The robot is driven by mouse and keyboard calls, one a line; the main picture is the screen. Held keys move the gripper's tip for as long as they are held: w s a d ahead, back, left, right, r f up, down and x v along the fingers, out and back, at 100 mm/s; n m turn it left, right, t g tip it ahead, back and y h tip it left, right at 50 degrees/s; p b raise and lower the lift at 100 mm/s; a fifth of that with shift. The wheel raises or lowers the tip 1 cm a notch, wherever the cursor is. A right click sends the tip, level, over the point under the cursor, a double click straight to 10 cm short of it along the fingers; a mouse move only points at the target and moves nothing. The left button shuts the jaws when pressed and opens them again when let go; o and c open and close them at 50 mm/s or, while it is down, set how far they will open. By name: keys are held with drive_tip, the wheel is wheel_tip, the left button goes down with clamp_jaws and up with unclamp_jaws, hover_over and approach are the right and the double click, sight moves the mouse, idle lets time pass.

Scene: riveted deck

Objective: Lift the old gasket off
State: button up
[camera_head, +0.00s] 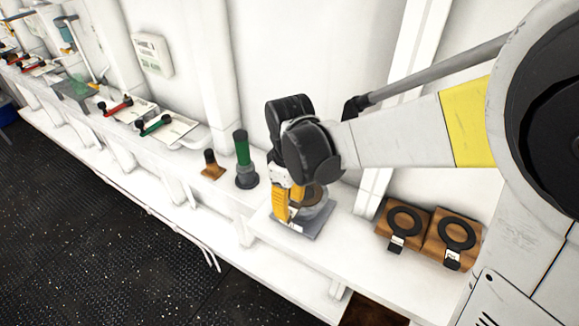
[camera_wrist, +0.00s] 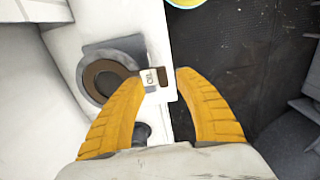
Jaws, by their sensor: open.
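The old gasket is a brown ring (camera_wrist: 90,79) with a tab and a white tag marked OIL (camera_wrist: 151,77). It lies on a round grey flange (camera_wrist: 98,50) on a square grey plate (camera_head: 300,229). My gripper (camera_wrist: 159,75) is open, and its yellow fingers show in the head view (camera_head: 281,207) at the flange. In the wrist view the tag and tab appear between the fingertips. I cannot tell whether the fingers are level with the tab or above it. My gripper partly hides the gasket in the head view.
Two dark ring gaskets with white tags (camera_head: 404,220) (camera_head: 457,233) lie on brown blocks at right. Red (camera_head: 118,107) and green (camera_head: 155,126) handles sit farther left. The ledge drops to dark flooring.

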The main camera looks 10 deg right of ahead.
sight(290, 217)
wheel_tip(290, 217, down, 5)
drive_tip(key=shift+s+a+f+b, duration=0.1)
drive_tip(key=shift+b, duration=0.3)
clamp_jaws()
